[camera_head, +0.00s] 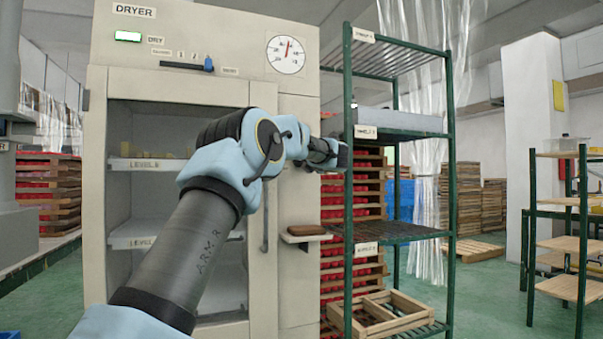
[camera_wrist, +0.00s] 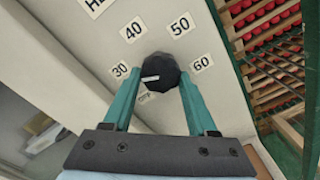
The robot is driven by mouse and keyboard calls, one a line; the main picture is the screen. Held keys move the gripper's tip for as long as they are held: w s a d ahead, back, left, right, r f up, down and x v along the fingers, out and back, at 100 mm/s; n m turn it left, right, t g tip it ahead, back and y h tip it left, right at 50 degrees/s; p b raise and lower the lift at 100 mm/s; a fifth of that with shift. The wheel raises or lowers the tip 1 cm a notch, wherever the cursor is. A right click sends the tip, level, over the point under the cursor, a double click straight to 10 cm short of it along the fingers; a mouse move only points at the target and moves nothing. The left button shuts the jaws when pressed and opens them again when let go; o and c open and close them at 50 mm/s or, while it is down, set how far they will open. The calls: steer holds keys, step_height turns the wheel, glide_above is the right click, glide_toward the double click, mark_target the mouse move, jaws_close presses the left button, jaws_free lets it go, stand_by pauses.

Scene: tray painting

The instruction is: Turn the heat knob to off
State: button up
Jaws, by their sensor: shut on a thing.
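The heat knob (camera_wrist: 158,73) is a dark round knob on the dryer's pale panel in the wrist view. Labels 30, 40, 50 and 60 ring it, with OFF below, partly tilted. Its white mark points left, between 30 and OFF. My gripper (camera_wrist: 160,78) has its two teal fingers on either side of the knob, shut on it. In the head view my arm reaches across the dryer (camera_head: 180,85) front to its right side, and the knob is hidden there behind my arm and wrist.
A green-framed rack (camera_head: 347,200) stands close to the right of my wrist. A small ledge (camera_head: 300,238) with a brown block juts out below. A dial gauge (camera_head: 285,54) and a slider (camera_head: 208,63) sit above. Stacked red-filled trays stand behind the rack.

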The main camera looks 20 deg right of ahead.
steer(key=n+b, duration=0.2)
steer(key=n, duration=0.1)
steer(key=n+b, duration=0.3)
steer(key=n, duration=0.1)
steer(key=n+b, duration=0.3)
steer(key=n, duration=0.1)
steer(key=shift+w+d+f, duration=0.1)
steer(key=shift+d+f, duration=0.1)
steer(key=shift+d, duration=0.05)
stand_by(0.4)
steer(key=o, duration=1.4)
steer(key=shift+r, duration=0.1)
steer(key=shift+c, duration=0.2)
steer(key=s+d+b, duration=0.1)
steer(key=s+b, duration=0.2)
steer(key=s, duration=0.7)
steer(key=shift+s+d, duration=0.15)
steer(key=shift+s, duration=0.25)
